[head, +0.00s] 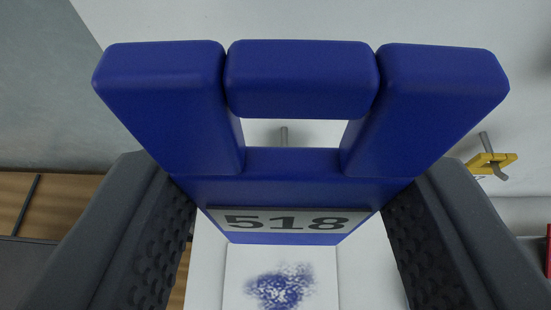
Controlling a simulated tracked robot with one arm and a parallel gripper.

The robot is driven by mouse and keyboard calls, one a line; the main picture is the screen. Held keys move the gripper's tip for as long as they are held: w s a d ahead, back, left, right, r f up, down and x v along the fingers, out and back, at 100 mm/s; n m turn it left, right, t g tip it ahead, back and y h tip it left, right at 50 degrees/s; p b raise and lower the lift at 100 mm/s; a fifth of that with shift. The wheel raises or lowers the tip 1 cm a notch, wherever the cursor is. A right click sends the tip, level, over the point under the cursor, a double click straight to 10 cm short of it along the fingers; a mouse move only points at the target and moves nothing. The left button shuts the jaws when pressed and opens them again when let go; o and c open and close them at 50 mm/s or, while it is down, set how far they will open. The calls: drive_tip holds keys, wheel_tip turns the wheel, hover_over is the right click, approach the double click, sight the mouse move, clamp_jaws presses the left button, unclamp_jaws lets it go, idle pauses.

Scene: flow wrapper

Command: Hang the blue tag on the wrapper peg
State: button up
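The blue tag (300,190) fills the middle of the head view, with a rectangular slot in its upper part and a grey label reading 518 below. My gripper (295,230) is shut on it, with one dark finger on each side of its lower part.
At the right, another grey peg (487,143) has a yellow tag (491,163) hanging on it. A white panel with a blue speckled patch (281,288) lies below the tag. A red object (548,250) shows at the right edge. Brown flooring (60,200) is at the left.

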drive_tip(key=shift+w+d+p, duration=0.1)
drive_tip(key=shift+w+p, duration=0.95)
drive_tip(key=shift+w, duration=0.25)
drive_tip(key=r+p+x, duration=0.1)
drive_tip(key=p+x, duration=0.2)
drive_tip(key=x, duration=0.5)
drive_tip(key=shift+w, duration=0.6)
drive_tip(key=shift+w+r, duration=0.1)
drive_tip(key=shift+r, duration=0.05)
idle(0.5)
drive_tip(key=o, duration=1)
drive_tip(key=shift+o, duration=0.2)
